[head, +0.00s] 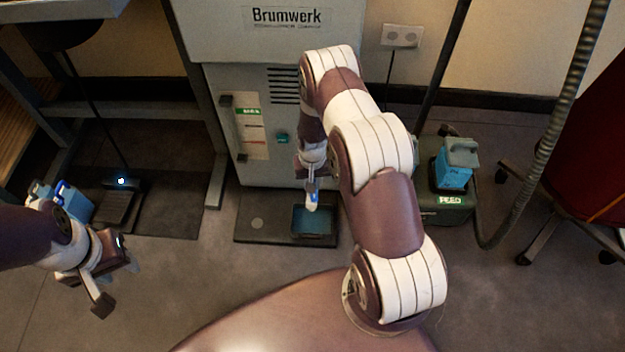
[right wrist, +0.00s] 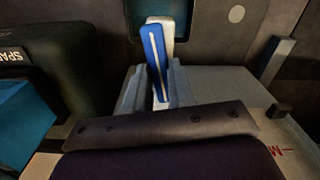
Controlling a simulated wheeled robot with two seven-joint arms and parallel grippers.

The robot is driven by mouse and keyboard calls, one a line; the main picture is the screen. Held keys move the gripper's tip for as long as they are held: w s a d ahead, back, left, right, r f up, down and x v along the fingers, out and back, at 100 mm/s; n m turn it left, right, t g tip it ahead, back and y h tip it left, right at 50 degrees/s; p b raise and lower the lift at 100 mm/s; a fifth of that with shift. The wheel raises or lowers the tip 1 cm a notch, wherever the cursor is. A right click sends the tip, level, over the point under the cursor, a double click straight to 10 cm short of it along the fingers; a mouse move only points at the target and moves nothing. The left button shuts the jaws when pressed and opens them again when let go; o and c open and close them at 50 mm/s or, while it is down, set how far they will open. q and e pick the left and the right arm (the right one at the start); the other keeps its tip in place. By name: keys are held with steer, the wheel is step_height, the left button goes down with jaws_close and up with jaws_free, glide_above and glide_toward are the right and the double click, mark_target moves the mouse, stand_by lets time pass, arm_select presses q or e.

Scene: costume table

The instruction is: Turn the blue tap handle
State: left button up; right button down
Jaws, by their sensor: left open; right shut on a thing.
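The blue tap handle (head: 314,198), a narrow blue lever with a white stripe, shows low in front of the grey cabinet in the head view. It stands out large in the right wrist view (right wrist: 156,62), with a white piece beside it. My right gripper (head: 312,190) is shut on the handle from above; its fingers are small and partly hidden. My left gripper (head: 118,284) is open and empty at the lower left, well away from the handle.
The grey Brumwerk cabinet (head: 285,38) stands behind. A dark floor plate with a teal pan (head: 314,221) lies below the handle. A blue container (head: 72,204) is near my left gripper. A dark green unit (head: 440,206) with a blue block (head: 453,177) stands right.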

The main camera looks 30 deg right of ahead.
steer(key=n+p, duration=0.1)
steer(key=n, duration=0.2)
steer(key=shift+r+p, duration=0.15)
steer(key=shift+p, duration=0.25)
steer(key=n+p, duration=0.1)
steer(key=n, duration=0.2)
steer(key=shift+n, duration=0.4)
steer(key=n+p, duration=0.1)
steer(key=n, duration=0.3)
steer(key=shift+n+p, duration=0.6)
steer(key=shift+n, duration=1.8)
steer(key=c, duration=1)
jaws_free()
steer(key=shift+o, duration=0.2)
